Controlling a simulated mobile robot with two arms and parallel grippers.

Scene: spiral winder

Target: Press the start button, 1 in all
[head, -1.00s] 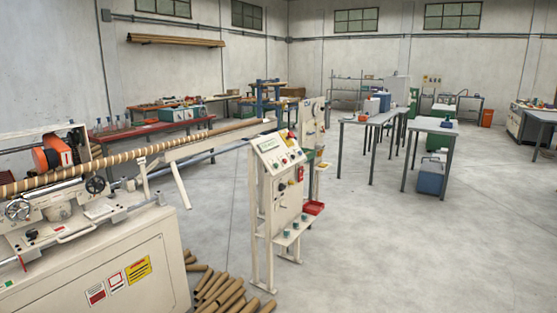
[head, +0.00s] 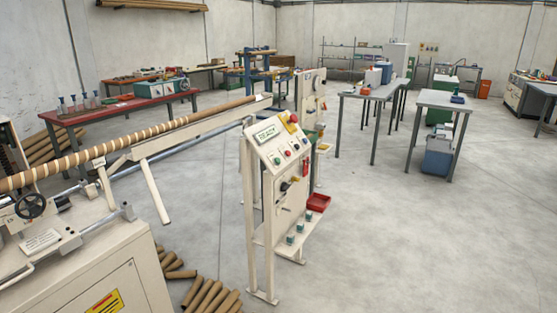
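The control panel (head: 281,148) stands on pale legs in the middle of the head view, its sloped face turned toward the right. Its small green display (head: 266,134) appears to read READY. A yellow box with a red top (head: 291,122) sits at the panel's upper right corner. Neither of my grippers is in view.
The winder machine (head: 85,262) with a long striped tube (head: 120,147) fills the left side. Cardboard tubes (head: 208,297) lie on the floor before the panel. A red tray (head: 318,202) sits at the panel's right. The floor (head: 400,250) to the right is clear.

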